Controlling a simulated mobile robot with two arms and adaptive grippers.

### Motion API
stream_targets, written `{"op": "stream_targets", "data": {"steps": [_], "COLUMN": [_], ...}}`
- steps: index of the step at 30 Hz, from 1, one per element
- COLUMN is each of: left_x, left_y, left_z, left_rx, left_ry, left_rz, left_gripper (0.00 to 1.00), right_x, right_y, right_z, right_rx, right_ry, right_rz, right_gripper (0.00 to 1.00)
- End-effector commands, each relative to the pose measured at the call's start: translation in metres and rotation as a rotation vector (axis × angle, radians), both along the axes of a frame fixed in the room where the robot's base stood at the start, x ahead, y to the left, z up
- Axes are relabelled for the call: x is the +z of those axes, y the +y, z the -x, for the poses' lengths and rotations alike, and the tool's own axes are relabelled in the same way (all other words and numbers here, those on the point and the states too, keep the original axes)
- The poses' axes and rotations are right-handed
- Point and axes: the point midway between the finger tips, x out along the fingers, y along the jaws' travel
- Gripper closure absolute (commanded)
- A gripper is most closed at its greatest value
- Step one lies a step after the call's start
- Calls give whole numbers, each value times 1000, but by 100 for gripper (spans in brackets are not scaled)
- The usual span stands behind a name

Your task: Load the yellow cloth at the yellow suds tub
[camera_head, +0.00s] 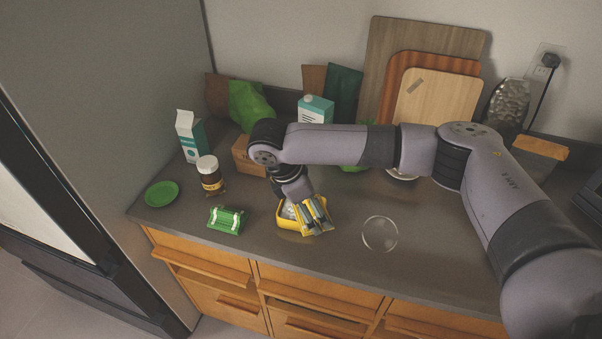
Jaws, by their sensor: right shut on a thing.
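The yellow suds tub (286,222) sits on the grey counter near its front edge, with pale suds partly showing inside. My right gripper (317,228) reaches down over the tub's right side and hides part of it. It is shut on the yellow cloth, of which only a little yellow shows between and beside the fingers. I cannot tell whether the cloth touches the suds. My left gripper is not in view.
A green item with white bands (226,220) lies left of the tub, and a clear round dish (380,233) lies right. A brown jar (209,175), carton (190,137) and green plate (161,193) stand at left. Cutting boards (440,97) lean behind my arm.

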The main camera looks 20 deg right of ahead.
Motion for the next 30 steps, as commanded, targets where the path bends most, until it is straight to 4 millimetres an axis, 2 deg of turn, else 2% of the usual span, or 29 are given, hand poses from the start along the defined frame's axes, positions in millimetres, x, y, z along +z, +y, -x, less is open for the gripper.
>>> {"op": "stream_targets", "data": {"steps": [1, 6, 12, 20, 30], "left_x": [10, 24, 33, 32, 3], "left_y": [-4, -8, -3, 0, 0], "left_z": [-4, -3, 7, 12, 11], "left_rx": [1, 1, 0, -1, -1], "left_ry": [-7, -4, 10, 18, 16], "left_rz": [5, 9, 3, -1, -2], "left_gripper": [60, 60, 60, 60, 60], "right_x": [4, 7, 9, 6, -17], "right_y": [2, 2, 1, 1, 1], "right_z": [-9, -41, -64, -73, -73], "right_rx": [122, 530, 852, 984, 984], "right_ry": [2, 1, 1, 1, 1], "right_rz": [-3, -5, -4, -2, -1], "right_gripper": [39, 39, 39, 39, 39]}}
